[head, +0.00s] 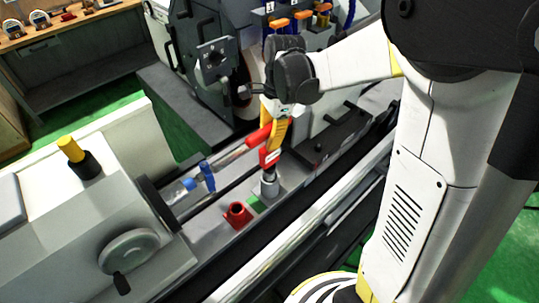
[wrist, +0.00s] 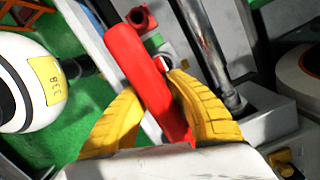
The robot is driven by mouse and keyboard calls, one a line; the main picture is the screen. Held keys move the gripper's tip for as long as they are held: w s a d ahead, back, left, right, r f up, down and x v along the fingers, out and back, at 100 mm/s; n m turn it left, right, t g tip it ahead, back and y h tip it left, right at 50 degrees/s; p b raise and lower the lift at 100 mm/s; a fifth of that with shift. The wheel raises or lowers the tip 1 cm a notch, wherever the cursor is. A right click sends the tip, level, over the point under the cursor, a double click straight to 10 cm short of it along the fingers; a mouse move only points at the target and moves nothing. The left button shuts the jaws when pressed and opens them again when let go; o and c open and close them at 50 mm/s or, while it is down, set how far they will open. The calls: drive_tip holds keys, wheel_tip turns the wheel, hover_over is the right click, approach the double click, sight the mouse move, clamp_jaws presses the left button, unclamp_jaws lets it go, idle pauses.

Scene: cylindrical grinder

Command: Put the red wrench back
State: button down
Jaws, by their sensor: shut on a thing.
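The red wrench (wrist: 135,60) is between the yellow fingers of my gripper (wrist: 155,84) in the wrist view, its long red body pointing away from the palm. In the head view part of the red wrench (head: 259,134) shows beside my gripper (head: 272,147), above the machine bed. A red round holder (head: 238,213) stands on the bed, lower left of my gripper; it also shows in the wrist view (wrist: 140,18). A grey round holder (head: 269,187) stands just below my gripper. The fingers hide part of the wrench.
A metal bar with a blue clamp (head: 207,176) lies left of my gripper. The tailstock with a handwheel (head: 128,250) is at lower left, the dark headstock (head: 213,62) behind. Orange-handled tools (head: 279,23) hang at the back. A small green patch (head: 253,203) lies between the holders.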

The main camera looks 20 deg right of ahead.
sight(270, 155)
drive_tip(key=shift+f, duration=2.95)
drive_tip(key=shift+f+b, duration=0.1)
drive_tip(key=shift+b, duration=0.25)
drive_tip(key=shift+f, duration=0.15)
drive_tip(key=c, duration=1.4)
unclamp_jaws()
drive_tip(key=shift+c, duration=0.2)
